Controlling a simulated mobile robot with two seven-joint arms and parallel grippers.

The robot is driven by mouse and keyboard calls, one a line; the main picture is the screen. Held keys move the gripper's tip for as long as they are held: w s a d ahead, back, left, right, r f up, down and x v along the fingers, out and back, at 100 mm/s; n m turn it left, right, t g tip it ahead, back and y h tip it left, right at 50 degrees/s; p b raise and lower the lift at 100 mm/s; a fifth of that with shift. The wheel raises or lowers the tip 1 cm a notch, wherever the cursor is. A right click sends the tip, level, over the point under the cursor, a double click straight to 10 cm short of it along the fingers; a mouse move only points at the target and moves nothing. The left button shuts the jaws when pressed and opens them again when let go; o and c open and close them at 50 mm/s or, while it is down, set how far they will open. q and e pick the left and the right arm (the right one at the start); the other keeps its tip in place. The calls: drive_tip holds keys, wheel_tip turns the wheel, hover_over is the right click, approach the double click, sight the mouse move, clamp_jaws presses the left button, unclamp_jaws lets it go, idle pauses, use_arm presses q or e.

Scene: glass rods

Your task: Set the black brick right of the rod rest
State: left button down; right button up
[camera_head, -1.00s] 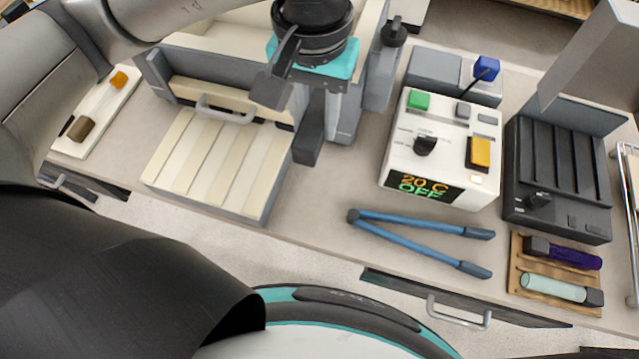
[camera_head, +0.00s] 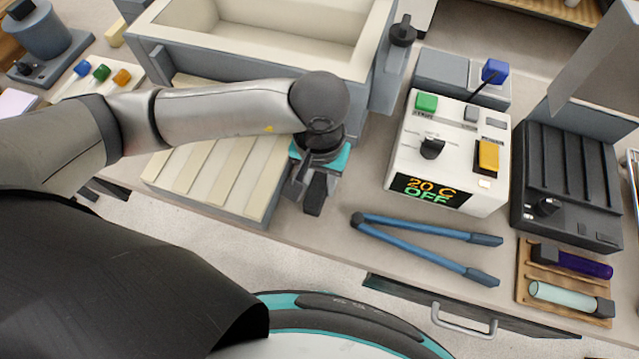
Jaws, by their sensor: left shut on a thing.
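My left gripper (camera_head: 309,188) points down beside the right edge of the ribbed drainboard, above the counter. It is shut on a dark block between its fingers, taken as the black brick (camera_head: 315,204); the fingers and wrist hide much of it, and its outline merges with the dark finger. The wooden rod rest (camera_head: 522,271) lies at the lower right of the counter. It bears a purple rod (camera_head: 584,264) and a pale teal rod (camera_head: 560,295), each with a dark end. My right gripper is out of view.
Blue-handled tongs (camera_head: 425,223) lie open on the counter between my gripper and the rest. A white control box (camera_head: 450,150) and a dark ribbed unit (camera_head: 570,180) stand behind. A sink (camera_head: 270,50) is at the back. Little counter shows right of the rest.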

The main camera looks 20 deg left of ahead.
sight(320, 182)
use_arm(q)
drive_tip(key=shift+f, duration=0.9)
drive_tip(key=shift+f+b, duration=0.2)
drive_tip(key=shift+b, duration=0.1)
drive_tip(key=c, duration=0.5)
unclamp_jaws()
drive_tip(key=shift+r, duration=0.15)
wheel_tip(320, 182, up, 12)
drive_tip(key=shift+r+p, duration=0.1)
drive_tip(key=shift+p, duration=0.55)
